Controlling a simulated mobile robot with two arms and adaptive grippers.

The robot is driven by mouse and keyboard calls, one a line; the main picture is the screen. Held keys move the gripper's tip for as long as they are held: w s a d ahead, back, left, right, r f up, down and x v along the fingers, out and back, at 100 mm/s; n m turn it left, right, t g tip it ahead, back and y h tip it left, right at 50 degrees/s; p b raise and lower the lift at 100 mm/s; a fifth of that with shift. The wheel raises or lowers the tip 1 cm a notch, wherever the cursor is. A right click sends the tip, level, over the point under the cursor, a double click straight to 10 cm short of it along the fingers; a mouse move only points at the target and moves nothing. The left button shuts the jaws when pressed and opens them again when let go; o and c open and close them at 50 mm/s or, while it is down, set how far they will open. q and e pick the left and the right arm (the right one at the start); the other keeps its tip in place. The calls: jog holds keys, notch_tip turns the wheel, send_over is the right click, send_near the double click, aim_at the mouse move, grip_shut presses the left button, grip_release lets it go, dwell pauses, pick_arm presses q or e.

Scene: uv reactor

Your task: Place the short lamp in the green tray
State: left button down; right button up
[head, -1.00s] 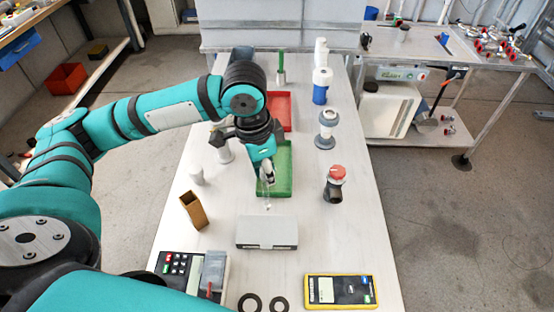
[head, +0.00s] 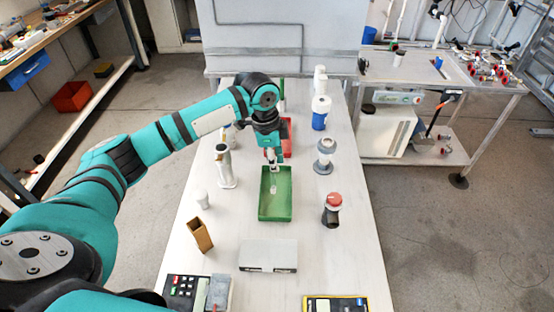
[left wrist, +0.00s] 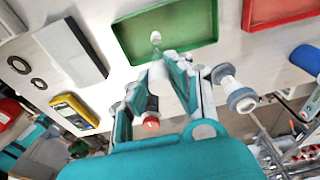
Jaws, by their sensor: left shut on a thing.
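My left gripper (head: 272,160) points down over the far end of the green tray (head: 276,212). It is shut on the short lamp (head: 274,184), a small clear tube with a white end. The lamp hangs over the tray's inside in the head view; whether it touches the floor I cannot tell. In the left wrist view the lamp (left wrist: 156,48) sticks out from between the fingers (left wrist: 166,72), its tip seen against the green tray (left wrist: 195,28). The tray holds nothing else that I can see. My right gripper is not in view.
A red tray (head: 287,140) lies behind the green one. A white-grey upright piece (head: 224,168) and a brown square tube (head: 200,235) stand left. A grey glass fitting (head: 324,156) and a red-capped valve (head: 332,210) stand right. A grey box (head: 268,254) lies in front.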

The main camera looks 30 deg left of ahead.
pick_arm(q)
jog(key=w+f+p, duration=0.1)
jog(key=f, duration=0.1)
jog(key=w+f+p, duration=0.1)
jog(key=shift+w+a+f, duration=0.2)
jog(key=shift+f, duration=0.3)
jog(key=c, duration=1.2)
grip_release()
jog(key=shift+s+a+r+b, duration=0.2)
jog(key=shift+r+b, duration=0.25)
jog(key=shift+r, duration=1.6)
jog(key=shift+s+a+r+b, duration=0.1)
jog(key=shift+a+r+b, duration=0.25)
jog(key=shift+r, duration=1.65)
jog(key=shift+s+a+r+b, duration=0.15)
jog(key=shift+r+b, duration=0.35)
jog(key=shift+r, duration=1.55)
